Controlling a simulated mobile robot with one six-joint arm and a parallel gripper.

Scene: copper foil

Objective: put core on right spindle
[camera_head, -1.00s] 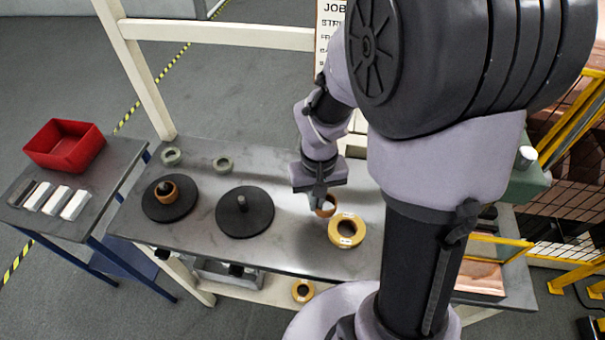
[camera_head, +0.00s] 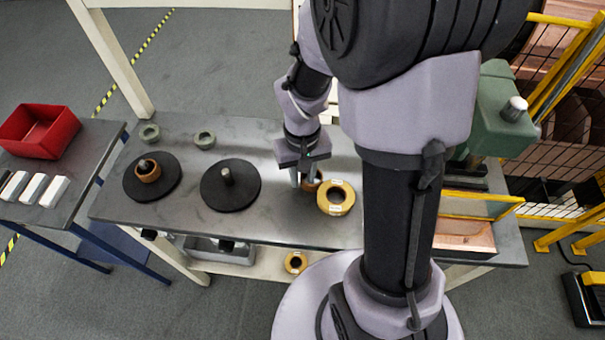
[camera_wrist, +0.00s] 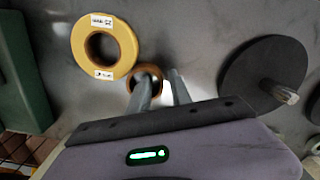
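The brown core (camera_head: 312,186) lies on the grey bench beside a yellow roll. It also shows in the wrist view (camera_wrist: 155,72), partly hidden by a finger. My gripper (camera_head: 303,180) is at the core with its two fingers apart. In the wrist view my gripper (camera_wrist: 160,80) has one finger overlapping the ring and the other just right of it; I cannot tell whether either touches. The right spindle (camera_head: 228,177) stands bare on a black disc (camera_head: 215,196), left of my gripper. The disc and spindle show at the right in the wrist view (camera_wrist: 279,91).
The yellow roll (camera_head: 346,200) is close to the core. The left spindle's disc (camera_head: 133,186) carries another brown core (camera_head: 148,174). Two grey-green rings (camera_head: 149,133) lie at the bench's back. A red bin (camera_head: 40,138) stands left. Bench between right disc and core is clear.

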